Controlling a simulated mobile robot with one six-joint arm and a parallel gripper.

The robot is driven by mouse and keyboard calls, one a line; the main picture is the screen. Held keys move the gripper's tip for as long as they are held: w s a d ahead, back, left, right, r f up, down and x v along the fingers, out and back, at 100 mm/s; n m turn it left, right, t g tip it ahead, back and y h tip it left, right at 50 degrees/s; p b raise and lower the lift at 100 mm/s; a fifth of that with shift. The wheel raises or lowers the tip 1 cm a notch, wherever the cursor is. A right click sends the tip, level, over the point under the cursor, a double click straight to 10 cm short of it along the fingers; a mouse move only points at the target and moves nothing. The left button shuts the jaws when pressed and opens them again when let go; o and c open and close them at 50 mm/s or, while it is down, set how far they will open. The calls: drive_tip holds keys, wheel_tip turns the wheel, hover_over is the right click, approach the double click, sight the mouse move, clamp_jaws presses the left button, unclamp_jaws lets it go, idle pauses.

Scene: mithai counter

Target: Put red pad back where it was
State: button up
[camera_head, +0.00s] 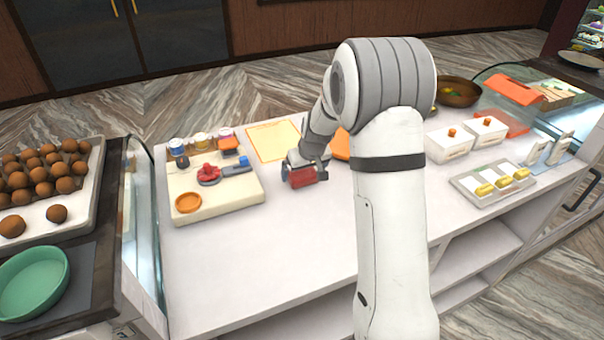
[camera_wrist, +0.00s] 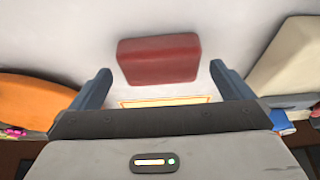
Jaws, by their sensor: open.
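The red pad (camera_head: 308,177) is a dark red block with rounded edges, on the white counter just right of the cream board. In the wrist view the red pad (camera_wrist: 158,59) lies on the white surface, roughly centred ahead of the jaws. My gripper (camera_head: 304,175) is at the pad, pointing down to the counter. In the wrist view my gripper (camera_wrist: 160,76) is open, with one finger to either side of the pad and a visible gap on both sides. The head view partly hides the pad behind the gripper.
The cream board (camera_head: 225,207) holds an orange dish, a red item and a blue-tipped tool; small jars (camera_head: 202,142) stand behind. An orange-bordered sheet (camera_head: 268,140) and an orange round item (camera_head: 341,147) lie beyond my gripper. The counter front (camera_head: 265,260) is clear.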

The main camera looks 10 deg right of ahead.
drive_tip(key=a+b+v, duration=0.1)
drive_tip(key=v, duration=0.9)
drive_tip(key=s+r+m, duration=0.1)
drive_tip(key=s+r, duration=0.1)
drive_tip(key=s, duration=1.3)
drive_tip(key=s+r+m+g, duration=0.1)
drive_tip(key=s+r, duration=0.1)
drive_tip(key=s, duration=1.4)
drive_tip(key=shift+s+a+h, duration=0.2)
drive_tip(key=shift+s+h, duration=0.05)
drive_tip(key=shift+h, duration=0.15)
drive_tip(key=shift+w+r, duration=0.1)
drive_tip(key=shift+r, duration=0.05)
drive_tip(key=shift+c, duration=0.2)
